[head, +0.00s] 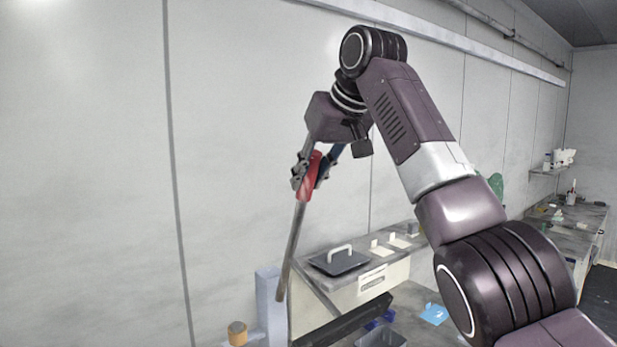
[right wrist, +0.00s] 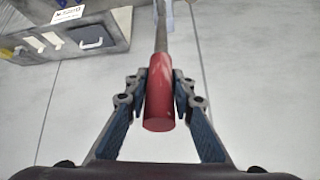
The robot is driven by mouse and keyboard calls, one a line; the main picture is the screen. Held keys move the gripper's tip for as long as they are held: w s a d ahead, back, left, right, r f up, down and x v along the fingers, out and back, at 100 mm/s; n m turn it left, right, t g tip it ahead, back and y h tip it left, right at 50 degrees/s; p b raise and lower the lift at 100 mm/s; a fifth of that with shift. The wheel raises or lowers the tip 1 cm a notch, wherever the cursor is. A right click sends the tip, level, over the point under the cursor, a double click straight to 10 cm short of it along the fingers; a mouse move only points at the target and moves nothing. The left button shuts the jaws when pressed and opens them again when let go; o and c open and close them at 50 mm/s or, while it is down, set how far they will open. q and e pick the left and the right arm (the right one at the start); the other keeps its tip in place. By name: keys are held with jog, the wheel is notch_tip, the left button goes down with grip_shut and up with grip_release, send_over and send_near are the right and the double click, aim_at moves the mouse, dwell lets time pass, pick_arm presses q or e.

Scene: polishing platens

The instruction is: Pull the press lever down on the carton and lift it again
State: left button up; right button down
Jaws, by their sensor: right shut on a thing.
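The press lever is a grey metal rod (head: 291,244) with a red grip (head: 309,180) at its upper end. In the head view it stands raised, tilted slightly to the right at the top. My right gripper (head: 309,176) is shut on the red grip. In the right wrist view the red grip (right wrist: 159,95) sits between the two fingers of the right gripper (right wrist: 160,97), and the rod (right wrist: 161,30) runs away from it. A blue-grey press post (head: 268,300) stands by the lever's lower end. The carton cannot be made out. My left gripper is not in view.
A bench holds a black plate with a white handle (head: 340,260). A dark bar (head: 345,322), a grey bin (head: 380,338) and a blue item (head: 434,314) lie lower. An orange-topped knob (head: 237,333) is left of the post. The wall on the left is bare.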

jog(key=shift+r, duration=0.3)
jog(key=c, duration=1.9)
grip_release()
jog(key=shift+w+a, duration=0.1)
jog(key=shift+o, duration=1.2)
jog(key=shift+w+a+f, duration=0.1)
jog(key=shift+f, duration=0.05)
jog(key=shift+w+a+f, duration=0.1)
jog(key=v, duration=1.2)
jog(key=shift+f, duration=0.1)
